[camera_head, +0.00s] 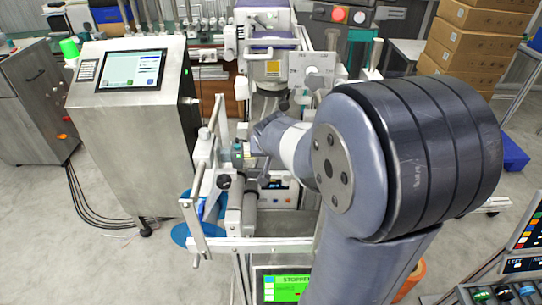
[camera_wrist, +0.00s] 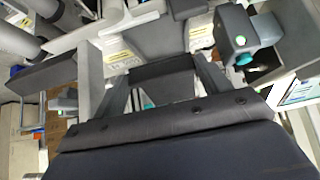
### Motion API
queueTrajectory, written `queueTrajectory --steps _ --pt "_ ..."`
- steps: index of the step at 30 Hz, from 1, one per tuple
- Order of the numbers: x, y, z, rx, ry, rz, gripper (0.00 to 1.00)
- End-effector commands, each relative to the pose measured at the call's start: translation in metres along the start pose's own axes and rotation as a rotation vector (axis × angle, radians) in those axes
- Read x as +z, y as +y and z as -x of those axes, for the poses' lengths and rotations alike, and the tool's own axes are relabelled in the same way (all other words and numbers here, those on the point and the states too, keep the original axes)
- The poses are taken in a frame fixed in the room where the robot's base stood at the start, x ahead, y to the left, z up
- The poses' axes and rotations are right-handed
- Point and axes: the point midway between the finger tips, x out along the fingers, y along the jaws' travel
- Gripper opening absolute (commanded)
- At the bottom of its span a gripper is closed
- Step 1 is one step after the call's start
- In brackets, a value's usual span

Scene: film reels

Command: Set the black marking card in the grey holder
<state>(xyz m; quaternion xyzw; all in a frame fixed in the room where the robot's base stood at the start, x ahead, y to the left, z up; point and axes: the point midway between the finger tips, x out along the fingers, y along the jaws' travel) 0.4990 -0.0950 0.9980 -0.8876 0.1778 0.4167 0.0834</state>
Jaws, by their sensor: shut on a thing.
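My gripper (camera_wrist: 158,92) reaches up from the bottom of the wrist view, with a grey finger on each side. It is shut on a flat dark piece (camera_wrist: 160,76), which looks like the black marking card. In the head view my gripper is mostly hidden by my arm, close to the machine's roller frame. A dark grey box-like part (camera_wrist: 165,36) lies just beyond the held piece in the wrist view; I cannot tell whether it is the grey holder. I cannot tell whether the held piece touches it.
A steel cabinet with a screen (camera_head: 130,80) stands at left. A green-lit display (camera_head: 285,287) is at the bottom. A dark fixture with a green button (camera_wrist: 238,40) is near my gripper's right. Cardboard boxes (camera_head: 468,45) stand behind.

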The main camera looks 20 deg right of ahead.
Motion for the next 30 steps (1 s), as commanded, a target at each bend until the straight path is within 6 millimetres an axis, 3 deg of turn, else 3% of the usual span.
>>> queueTrajectory --steps 3,10,14,24,29,30 --pt "0.006 0.000 -0.021 0.002 -0.004 0.001 0.45" --pt "0.013 0.000 -0.037 0.000 -0.001 0.000 0.45" --pt "0.024 0.000 -0.060 0.001 -0.004 0.001 0.45" --pt "0.008 0.000 -0.057 0.002 -0.185 -0.003 0.45" --pt "0.006 0.000 -0.061 0.000 -0.302 -0.002 0.45" --pt "0.013 0.000 -0.067 0.000 -0.310 -0.001 0.45"
